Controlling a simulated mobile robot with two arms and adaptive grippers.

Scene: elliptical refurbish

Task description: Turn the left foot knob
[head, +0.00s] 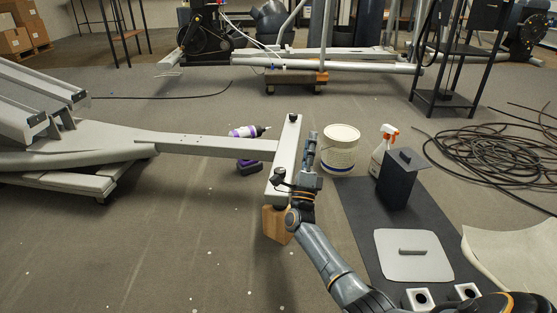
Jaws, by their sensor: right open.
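The grey stabilizer bar (285,157) of the elliptical frame stands at the picture's middle, at the end of a long grey beam (215,146). A black foot knob (279,174) sits at its near end, and another black knob (295,117) at its far end. I cannot tell from the picture which one the task calls left. My right gripper (311,147) is beside the bar's right side, close to the near knob, and is open. It hides part of the bar's near end. I cannot tell whether it touches the knob. My left gripper is not in view.
A wooden block (276,226) is under the bar's near end. A purple-and-white drill (247,132) lies behind the beam. A white bucket (339,150), a spray bottle (382,150) and a black box (398,180) stand to the right. The floor at lower left is open.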

